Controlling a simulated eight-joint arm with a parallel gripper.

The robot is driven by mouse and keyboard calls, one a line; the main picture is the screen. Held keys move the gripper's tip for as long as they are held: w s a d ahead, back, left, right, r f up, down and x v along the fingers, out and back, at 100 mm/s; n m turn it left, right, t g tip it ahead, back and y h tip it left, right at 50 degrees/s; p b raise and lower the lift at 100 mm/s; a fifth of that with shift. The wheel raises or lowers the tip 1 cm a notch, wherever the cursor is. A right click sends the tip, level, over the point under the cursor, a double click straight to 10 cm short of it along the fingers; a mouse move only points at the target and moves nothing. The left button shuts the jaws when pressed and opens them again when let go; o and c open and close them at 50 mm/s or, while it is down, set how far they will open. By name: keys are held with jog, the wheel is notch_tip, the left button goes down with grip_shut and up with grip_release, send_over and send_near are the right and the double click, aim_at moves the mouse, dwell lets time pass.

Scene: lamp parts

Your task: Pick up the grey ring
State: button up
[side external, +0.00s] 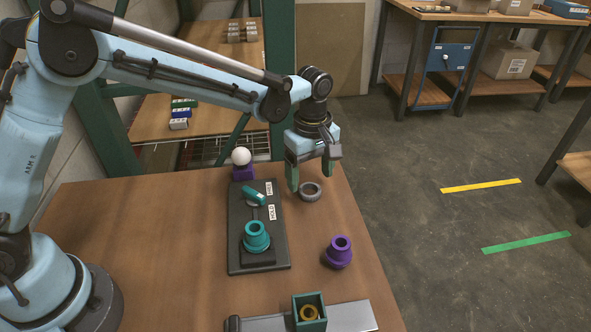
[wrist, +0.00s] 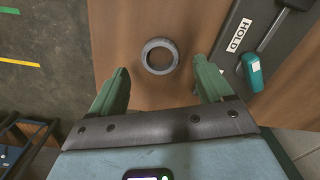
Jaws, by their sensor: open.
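The grey ring (side external: 310,191) lies flat on the wooden table near its right edge in the side external view. In the wrist view the ring (wrist: 160,56) shows whole, ahead of the fingertips and roughly midway between them. My gripper (side external: 310,181) is above the table close to the ring, pointing down, with nothing between its green fingers. The wrist view shows the two fingers (wrist: 162,78) spread wide apart on either side of the ring. I cannot tell the exact height of the fingertips over the table.
A dark fixture plate (side external: 236,240) with a teal lever (side external: 254,195) and a teal stepped part (side external: 256,238) stands left of the ring. A purple stepped part (side external: 339,252) is nearer the front. A white ball (side external: 241,156) sits behind. A green open box (side external: 309,301) stands in front.

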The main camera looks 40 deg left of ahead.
aim_at(309, 195)
jog(key=shift+f, duration=1.6)
jog(key=c, duration=1.1)
jog(key=shift+r, duration=0.1)
